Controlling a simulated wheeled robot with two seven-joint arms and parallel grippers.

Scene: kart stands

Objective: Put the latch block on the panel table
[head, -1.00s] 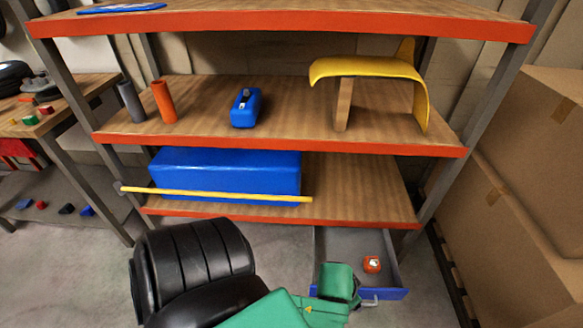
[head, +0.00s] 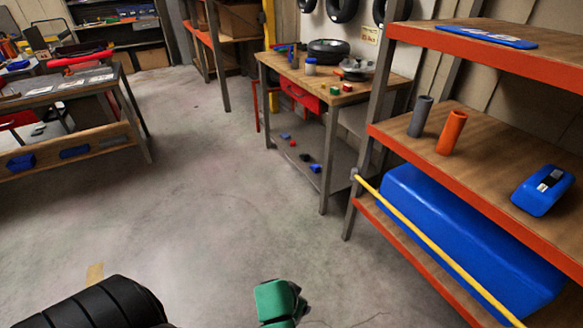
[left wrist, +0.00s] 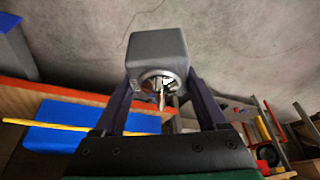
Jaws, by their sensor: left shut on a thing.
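The latch block (left wrist: 156,46) is a grey block with a round opening and a metal pin, seen in the left wrist view. My left gripper (left wrist: 161,86) is shut on it, with a dark finger on each side. The block is in the air, with floor and a shelf behind it. In the head view I cannot make out the block or the left fingertips. A table (head: 50,89) with pale sheets on its dark top stands at the far left; I cannot tell for certain whether it is the panel table. My right gripper is not in view.
A shelf unit (head: 428,34) with orange edges stands close on the right. A yellow rod (head: 430,243) lies along its lower shelf, by a blue box (head: 450,230). A workbench (head: 335,97) stands beyond. Open concrete floor (head: 190,190) lies between the tables and shelf.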

